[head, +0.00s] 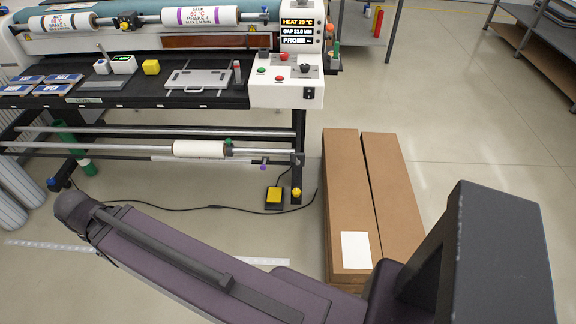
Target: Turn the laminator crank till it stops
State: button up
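The laminator (286,95) stands at the upper left, with rollers along its top and a control box at its right end. The box's display (297,30) reads "HEAT 20 °C", "GAP 23.8 MM" and "PROBE --". A red knob (282,57), a green button (262,70) and a dark knob (304,68) sit on its panel. I cannot pick out the crank with certainty. My arm crosses the bottom of the head view, but my gripper is not in view.
Long cardboard boxes (392,190) lie on the floor right of the laminator. A yellow foot pedal (274,195) and a black cable (215,207) lie in front of it. Shelves (545,45) stand at the upper right. Floor between boxes and shelves is clear.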

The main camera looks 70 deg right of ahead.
aim_at(294, 161)
jog(key=u, duration=0.05)
jog(key=i, duration=1.65)
jog(key=u, duration=0.4)
jog(key=k, duration=0.15)
jog(key=z, duration=3.1)
